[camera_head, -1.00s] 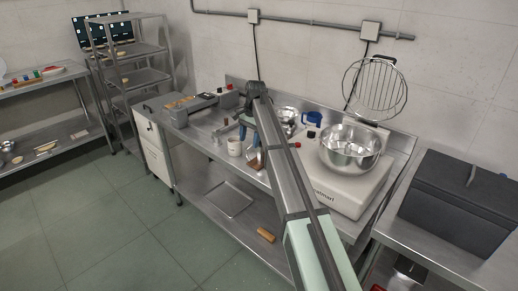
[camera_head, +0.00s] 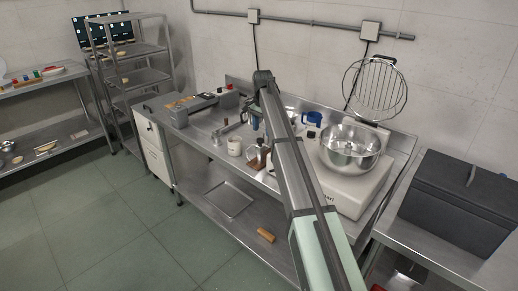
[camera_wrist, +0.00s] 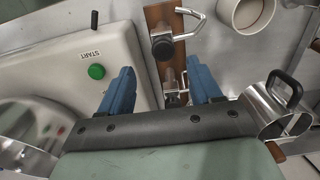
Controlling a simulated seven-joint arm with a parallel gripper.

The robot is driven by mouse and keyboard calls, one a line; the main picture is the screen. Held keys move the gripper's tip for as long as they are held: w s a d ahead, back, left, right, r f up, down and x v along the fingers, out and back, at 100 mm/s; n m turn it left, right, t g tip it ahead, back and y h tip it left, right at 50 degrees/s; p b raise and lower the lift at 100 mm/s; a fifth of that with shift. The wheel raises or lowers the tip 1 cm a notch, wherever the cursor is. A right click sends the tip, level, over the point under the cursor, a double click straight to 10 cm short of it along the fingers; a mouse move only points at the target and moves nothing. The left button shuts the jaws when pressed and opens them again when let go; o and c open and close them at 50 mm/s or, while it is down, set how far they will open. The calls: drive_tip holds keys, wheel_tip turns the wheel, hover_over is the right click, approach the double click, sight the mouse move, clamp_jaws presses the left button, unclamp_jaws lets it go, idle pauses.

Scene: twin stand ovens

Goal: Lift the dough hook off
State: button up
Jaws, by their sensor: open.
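A wooden rack (camera_wrist: 155,14) lies below my gripper in the wrist view and carries metal tools with dark round ends. One bent metal tool (camera_wrist: 191,24) with a black cap (camera_wrist: 162,46) hangs at its upper part; another metal piece (camera_wrist: 172,82) shows between my fingers. I cannot tell which is the dough hook. My gripper (camera_wrist: 160,88) is open, with its two blue fingers apart on either side of the rack. Nothing is visibly held. In the head view my gripper (camera_head: 254,121) is above the counter, by the brown wooden stand (camera_head: 257,156).
The mixer base (camera_wrist: 60,45) with a green START button (camera_wrist: 96,71) is close left of the fingers in the wrist view. The mixer bowl (camera_head: 350,150) has a raised wire guard (camera_head: 374,90). A white mug (camera_head: 234,146), blue jug (camera_head: 311,119) and a handled metal cup (camera_wrist: 268,114) stand nearby.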

sight(260, 139)
drive_tip(key=shift+s+a+f, duration=0.1)
drive_tip(key=shift+a+f, duration=0.05)
drive_tip(key=shift+f, duration=0.95)
drive_tip(key=shift+w+a+f, duration=0.1)
drive_tip(key=shift+a+f, duration=0.1)
drive_tip(key=shift+f, duration=0.85)
drive_tip(key=shift+s+a+f, duration=0.1)
drive_tip(key=shift+a+f, duration=0.05)
drive_tip(key=shift+f, duration=0.95)
clamp_jaws()
